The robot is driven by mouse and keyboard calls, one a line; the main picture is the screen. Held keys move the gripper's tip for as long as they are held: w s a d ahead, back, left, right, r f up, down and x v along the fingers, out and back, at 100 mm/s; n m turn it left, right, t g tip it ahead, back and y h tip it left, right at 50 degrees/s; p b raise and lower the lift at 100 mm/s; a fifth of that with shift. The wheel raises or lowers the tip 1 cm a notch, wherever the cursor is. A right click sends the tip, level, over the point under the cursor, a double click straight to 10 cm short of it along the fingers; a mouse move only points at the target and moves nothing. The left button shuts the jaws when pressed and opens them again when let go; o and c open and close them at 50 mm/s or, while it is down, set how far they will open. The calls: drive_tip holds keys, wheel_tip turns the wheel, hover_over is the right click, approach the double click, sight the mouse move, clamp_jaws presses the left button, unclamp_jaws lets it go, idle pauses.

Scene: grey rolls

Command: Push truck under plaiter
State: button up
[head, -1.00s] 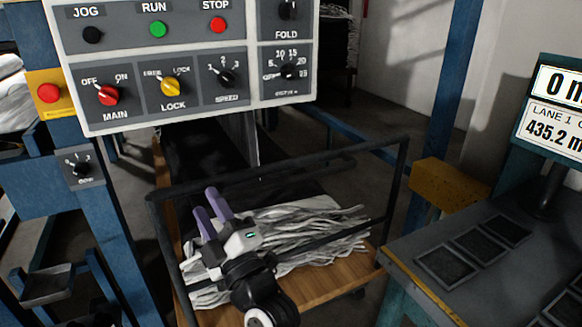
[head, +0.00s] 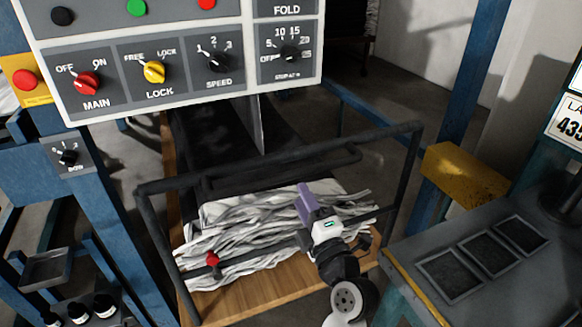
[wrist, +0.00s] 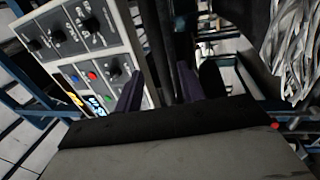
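The truck (head: 250,302) is a low cart with a brown wooden deck and a dark tube rail (head: 285,160). Rumpled pale grey cloth lies on its deck. It stands in front of the plaiter, which has a blue frame (head: 118,205) and a grey control panel (head: 170,75). A red knob (head: 212,259) sits on the truck's lower front bar. My gripper (head: 306,192) is over the cloth near that bar, right of the knob. In the wrist view its purple fingers (wrist: 160,88) are apart with nothing seen between them. Whether they touch the bar cannot be told.
A grey bench (head: 470,240) with dark square recesses and a yellow edge stands close on the right. A yellow block (head: 462,180) is on the blue post behind it.

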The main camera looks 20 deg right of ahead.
sight(292, 179)
drive_tip(key=w+p, duration=0.1)
drive_tip(key=w, duration=0.1)
drive_tip(key=w+r, duration=0.1)
drive_tip(key=w, duration=0.1)
drive_tip(key=w+p, duration=0.1)
drive_tip(key=w, duration=0.1)
drive_tip(key=shift+w+a+r+p, duration=0.1)
drive_tip(key=shift+r+p, duration=0.15)
drive_tip(key=shift+p, duration=0.05)
drive_tip(key=shift+w, duration=0.7)
drive_tip(key=shift+c, duration=0.4)
clamp_jaws()
